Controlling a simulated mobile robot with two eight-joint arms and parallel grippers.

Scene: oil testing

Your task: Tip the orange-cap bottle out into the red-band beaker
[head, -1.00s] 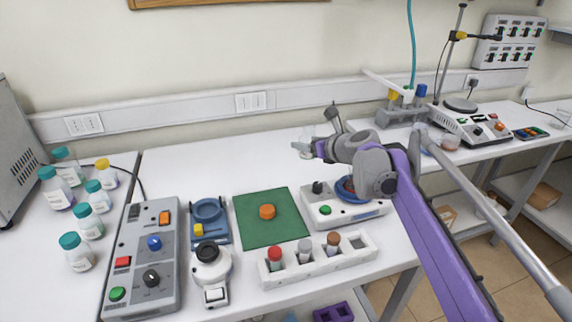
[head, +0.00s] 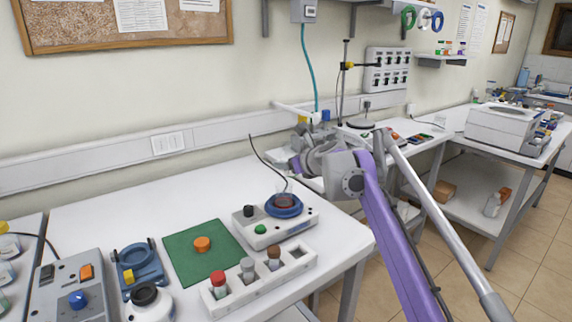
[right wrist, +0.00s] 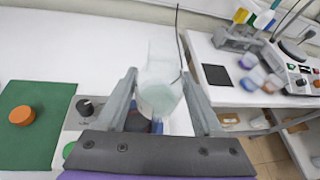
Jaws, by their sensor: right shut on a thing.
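My right gripper (head: 297,163) is in the air over the right end of the near table. In the right wrist view its two fingers (right wrist: 159,75) are shut on a clear, uncapped bottle (right wrist: 160,95), which is blurred. The orange cap (head: 202,244) lies apart on the green mat (head: 180,262); it also shows in the right wrist view (right wrist: 21,115). My left gripper is out of view.
A hotplate with a blue ring (head: 285,207) stands below my right arm. A white rack (head: 258,282) holds capped vials. A gap separates the two tables.

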